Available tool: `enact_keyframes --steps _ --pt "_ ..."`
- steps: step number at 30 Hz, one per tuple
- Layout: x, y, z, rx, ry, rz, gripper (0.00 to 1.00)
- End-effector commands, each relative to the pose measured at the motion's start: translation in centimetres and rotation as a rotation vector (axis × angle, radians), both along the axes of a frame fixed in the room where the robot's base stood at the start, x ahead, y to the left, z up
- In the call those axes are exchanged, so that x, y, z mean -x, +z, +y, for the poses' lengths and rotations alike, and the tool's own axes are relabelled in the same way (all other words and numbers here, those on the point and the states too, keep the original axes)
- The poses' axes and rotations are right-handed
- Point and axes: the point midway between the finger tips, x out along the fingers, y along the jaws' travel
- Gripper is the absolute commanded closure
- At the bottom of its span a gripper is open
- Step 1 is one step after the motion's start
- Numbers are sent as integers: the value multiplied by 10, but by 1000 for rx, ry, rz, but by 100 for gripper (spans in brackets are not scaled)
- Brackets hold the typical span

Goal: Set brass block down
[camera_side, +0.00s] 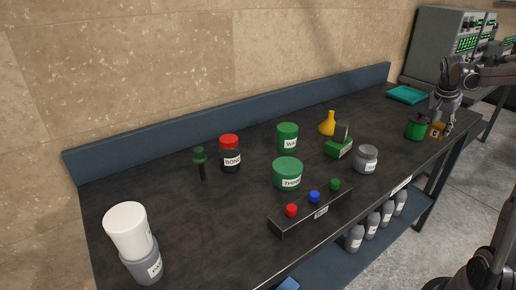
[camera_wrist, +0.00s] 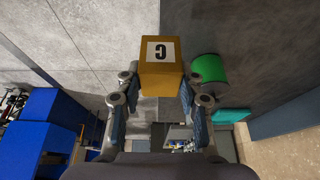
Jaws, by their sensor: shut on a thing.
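The brass block (camera_side: 436,132) is a yellow-brown cube with a white label bearing a dark letter. It is at the right end of the dark workbench (camera_side: 345,205), near the front edge. My gripper (camera_side: 443,121) is shut on it from above. In the wrist view the brass block (camera_wrist: 162,80) sits between the two fingertips of my gripper (camera_wrist: 160,84), its labelled face showing. I cannot tell whether its underside touches the bench or hangs just above it.
A green can (camera_side: 415,129) stands close left of the block; it also shows in the wrist view (camera_wrist: 209,69). A grey jar (camera_side: 365,158) and a green box (camera_side: 338,147) are further left. A teal tray (camera_side: 406,95) lies behind.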

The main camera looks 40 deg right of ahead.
Motion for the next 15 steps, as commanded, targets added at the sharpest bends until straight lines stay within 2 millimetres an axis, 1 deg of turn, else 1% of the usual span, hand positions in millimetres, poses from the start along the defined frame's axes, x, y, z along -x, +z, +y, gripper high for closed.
enact_keyframes --steps 1,9,12,15 --pt "-11 -6 2 1 5 0 100" --pt "-62 -37 13 1 5 0 100" --pt "-78 -47 16 1 4 0 100" --pt "-90 -54 18 1 4 0 100"
